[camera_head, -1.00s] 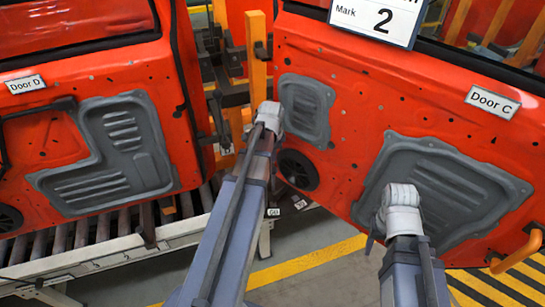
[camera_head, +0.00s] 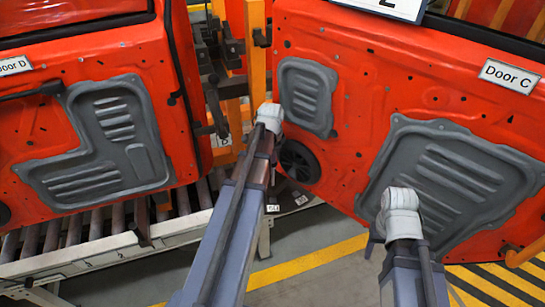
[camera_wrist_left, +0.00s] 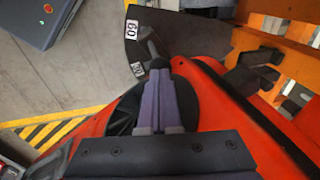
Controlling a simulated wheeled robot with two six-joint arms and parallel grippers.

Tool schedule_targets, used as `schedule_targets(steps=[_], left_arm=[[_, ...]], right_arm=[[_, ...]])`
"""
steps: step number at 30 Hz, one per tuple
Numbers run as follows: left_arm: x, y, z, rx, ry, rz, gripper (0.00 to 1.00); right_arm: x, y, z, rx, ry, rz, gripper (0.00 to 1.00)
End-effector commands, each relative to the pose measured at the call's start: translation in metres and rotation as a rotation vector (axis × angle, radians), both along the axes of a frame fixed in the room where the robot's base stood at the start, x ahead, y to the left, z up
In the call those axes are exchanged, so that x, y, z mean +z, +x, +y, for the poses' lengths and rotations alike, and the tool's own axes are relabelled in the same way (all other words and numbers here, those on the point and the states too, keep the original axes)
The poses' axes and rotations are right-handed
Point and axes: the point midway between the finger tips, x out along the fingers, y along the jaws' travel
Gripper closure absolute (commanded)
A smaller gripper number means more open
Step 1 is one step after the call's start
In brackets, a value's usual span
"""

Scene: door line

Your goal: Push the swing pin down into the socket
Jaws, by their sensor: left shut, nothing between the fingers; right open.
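I cannot make out the swing pin or its socket for sure. In the left wrist view, a dark plate (camera_wrist_left: 185,35) with small white number labels carries a dark grey part (camera_wrist_left: 145,50) just beyond my left gripper (camera_wrist_left: 158,70). The left fingers are shut and empty, beside the red door's black round opening. I cannot tell whether the fingertips touch the dark part. In the head view my left arm hides these fingers. My right arm stands in front of Door C (camera_head: 345,60); its fingers are hidden.
Door D (camera_head: 185,130) hangs at the left, above a roller conveyor (camera_head: 95,228). Between the doors stands an orange post (camera_head: 258,50) with dark brackets (camera_head: 215,80). Bare grey floor with a yellow line (camera_head: 305,262) lies below.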

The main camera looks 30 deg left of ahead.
Motion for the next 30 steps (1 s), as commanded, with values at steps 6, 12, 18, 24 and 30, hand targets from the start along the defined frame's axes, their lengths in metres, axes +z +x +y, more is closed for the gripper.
schedule_targets(steps=[6, 12, 18, 24, 30], left_arm=[[-0.032, 0.000, 0.000, 0.000, 0.000, 0.000, 1.00], [-0.048, 0.000, 0.000, 0.000, 0.000, 0.001, 1.00], [-0.047, -0.001, 0.000, 0.000, -0.002, 0.004, 1.00], [-0.047, -0.001, 0.000, 0.000, -0.002, 0.006, 1.00], [-0.038, -0.002, -0.004, 0.001, -0.001, 0.005, 1.00]], right_arm=[[-0.032, 0.000, 0.000, 0.002, 0.000, 0.000, 0.43], [-0.048, 0.000, 0.000, 0.004, -0.001, 0.000, 0.43], [-0.047, 0.000, 0.000, 0.004, -0.001, 0.000, 0.43], [-0.047, 0.000, 0.000, 0.004, -0.001, 0.000, 0.43], [-0.038, 0.000, 0.000, 0.004, -0.001, 0.000, 0.43]])
